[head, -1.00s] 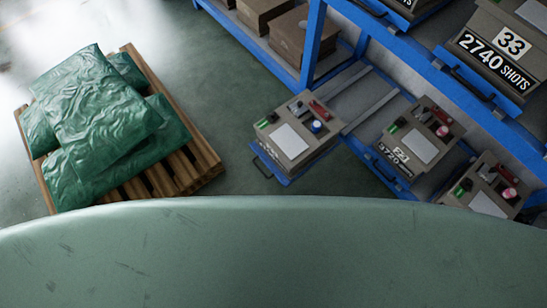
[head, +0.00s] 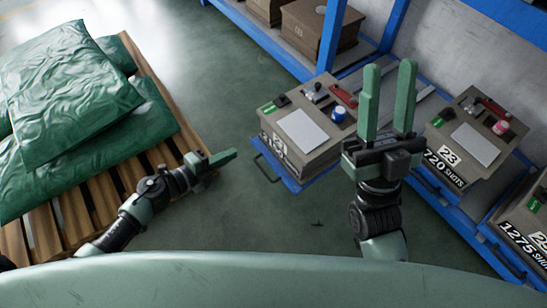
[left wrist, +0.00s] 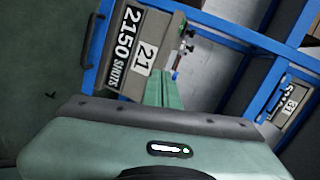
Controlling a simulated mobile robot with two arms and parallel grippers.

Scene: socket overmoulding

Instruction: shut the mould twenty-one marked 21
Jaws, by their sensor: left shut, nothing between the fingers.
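My right gripper (head: 390,78) is open and empty, upright in the picture right of the mould.
Mould 23 (head: 470,142) and a mould marked 1275 SHOTS (head: 530,225) stand on the rack at right. Blue rack posts (head: 335,32) rise behind. Green sacks (head: 60,95) lie on a wooden pallet (head: 150,85) at left. Bare floor lies between pallet and rack.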

